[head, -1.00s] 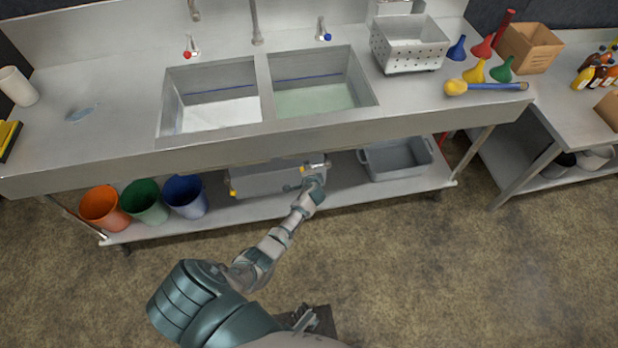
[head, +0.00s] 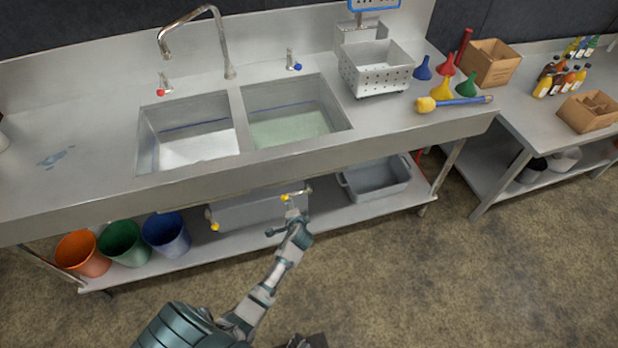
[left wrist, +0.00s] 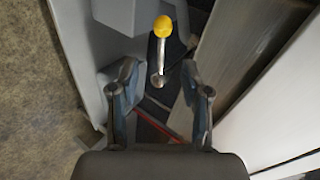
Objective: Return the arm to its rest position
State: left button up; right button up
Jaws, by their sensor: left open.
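My left arm reaches in from the bottom of the head view. Its gripper (head: 281,221) is in front of the lower shelf, just below a yellow-knobbed lever (head: 286,198) on the grey box (head: 250,212) under the sink. In the left wrist view the gripper (left wrist: 158,72) is open, its two fingers spread apart with nothing held. The lever's yellow knob (left wrist: 163,26) and metal rod lie beyond and between the fingers there; I cannot tell how far off. My right gripper is not in view.
The steel sink counter (head: 85,130) overhangs the shelf above the gripper. Orange (head: 82,254), green (head: 124,243) and blue (head: 166,235) buckets stand left on the shelf, a grey tub (head: 376,180) right. The floor (head: 450,280) in front is clear.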

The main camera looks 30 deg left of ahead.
pick_arm(q)
jog(key=s+d+f+n+g+h+p, duration=0.1)
jog(key=s+d+f+h+p, duration=0.1)
jog(key=s+d+f, duration=0.35)
jog(key=s+d+f+g+h+p, duration=0.2)
jog(key=s+d+f, duration=0.1)
jog(key=s+f, duration=0.55)
jog(key=s+d+f+n+g+h, duration=0.1)
jog(key=s+d+f, duration=0.1)
jog(key=s, duration=0.5)
jog(key=s+d+f+n+g+h+p, duration=0.1)
jog(key=s+d, duration=0.3)
jog(key=s, duration=0.4)
jog(key=s+d+f+n+g+h+p, duration=0.1)
jog(key=s+d+f+h, duration=0.1)
jog(key=s+d+f, duration=0.2)
jog(key=s, duration=0.3)
jog(key=shift+s+n, duration=0.2)
jog(key=shift+n, duration=0.2)
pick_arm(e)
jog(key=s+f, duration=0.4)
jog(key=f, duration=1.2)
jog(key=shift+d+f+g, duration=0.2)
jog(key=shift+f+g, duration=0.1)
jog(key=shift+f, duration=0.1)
pick_arm(q)
jog(key=shift+a+f, duration=0.1)
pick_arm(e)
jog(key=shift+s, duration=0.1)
